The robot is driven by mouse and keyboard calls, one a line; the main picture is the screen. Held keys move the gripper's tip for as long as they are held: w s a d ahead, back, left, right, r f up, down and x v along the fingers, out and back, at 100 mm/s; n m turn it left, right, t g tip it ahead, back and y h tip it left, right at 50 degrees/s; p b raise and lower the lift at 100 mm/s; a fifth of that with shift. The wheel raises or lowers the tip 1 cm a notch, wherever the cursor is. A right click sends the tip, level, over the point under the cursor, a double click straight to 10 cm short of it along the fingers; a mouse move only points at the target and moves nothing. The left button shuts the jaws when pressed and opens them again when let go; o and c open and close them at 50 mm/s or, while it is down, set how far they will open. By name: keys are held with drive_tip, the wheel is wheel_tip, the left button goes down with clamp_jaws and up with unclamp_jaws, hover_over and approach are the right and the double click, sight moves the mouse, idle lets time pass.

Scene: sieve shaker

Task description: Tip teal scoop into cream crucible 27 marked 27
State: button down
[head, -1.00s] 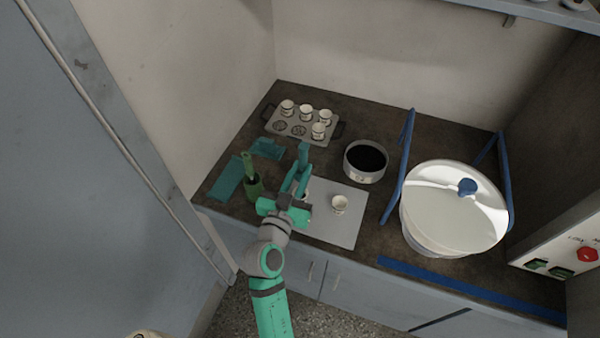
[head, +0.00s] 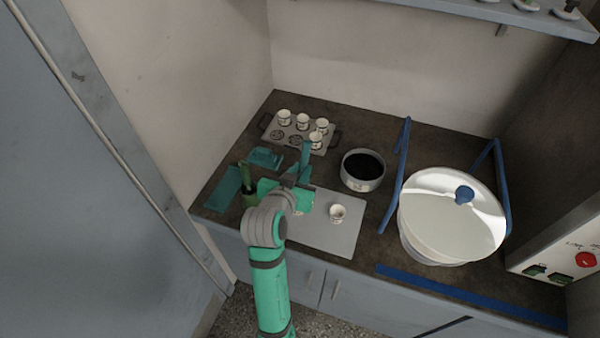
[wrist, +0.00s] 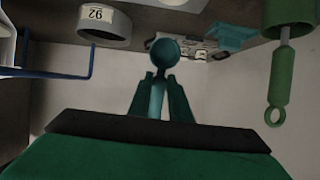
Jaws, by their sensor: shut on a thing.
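My gripper (head: 297,180) is shut on the teal scoop (head: 306,155), above the grey mat. In the wrist view the scoop's handle (wrist: 157,98) is between the fingers (wrist: 160,85) and its round bowl (wrist: 165,51) extends beyond them. I cannot see whether the bowl holds anything. One cream crucible (head: 338,212) stands upright on the mat, right of my gripper. Another pale crucible (head: 298,212) is mostly hidden behind my gripper. Several more cream crucibles (head: 302,121) stand in the rack at the back. The number 27 is not readable on any of them.
The grey mat (head: 335,240) lies at the counter front. A dark-filled round pan (head: 363,170) stands behind it. A green holder (head: 250,193) and teal tray (head: 222,190) are left.

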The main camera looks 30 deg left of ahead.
drive_tip(key=shift+w+r+g, duration=0.15)
drive_tip(key=shift+w+g, duration=0.2)
drive_tip(key=shift+g, duration=0.05)
drive_tip(key=g, duration=0.1)
drive_tip(key=w+g+h, duration=0.1)
drive_tip(key=g, duration=0.1)
drive_tip(key=shift+w+a+r, duration=0.15)
drive_tip(key=shift+w+a, duration=0.05)
drive_tip(key=shift+w, duration=0.05)
drive_tip(key=shift+g, duration=0.3)
drive_tip(key=shift+w, duration=0.1)
